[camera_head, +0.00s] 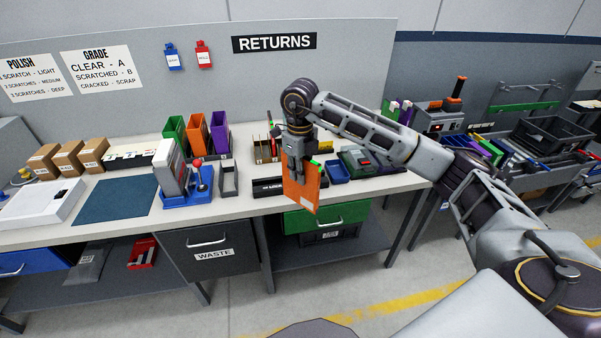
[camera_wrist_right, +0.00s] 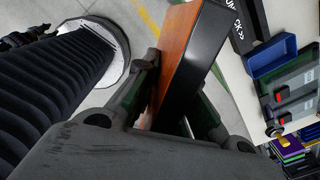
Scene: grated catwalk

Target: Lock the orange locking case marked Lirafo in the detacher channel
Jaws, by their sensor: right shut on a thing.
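My right gripper (camera_head: 300,170) is shut on an orange case (camera_head: 301,193) and holds it upright in front of the bench's front edge. In the right wrist view the orange case (camera_wrist_right: 176,55) sits between the fingers, with a black side facing right. No name can be read on it. A black bar with white lettering (camera_head: 268,187), which looks like the detacher channel, lies on the bench just behind and left of the case. Part of it is hidden. In the right wrist view the bar (camera_wrist_right: 244,25) shows "OCK >>" and is apart from the case. My left gripper is not in view.
Green, orange and purple cases (camera_head: 197,134) stand at the back. A blue tray (camera_head: 337,172) and a grey-green device (camera_head: 360,160) are right of the held case. A blue-based machine (camera_head: 187,190) stands left. A green drawer (camera_head: 328,217) is under the bench; the floor in front is clear.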

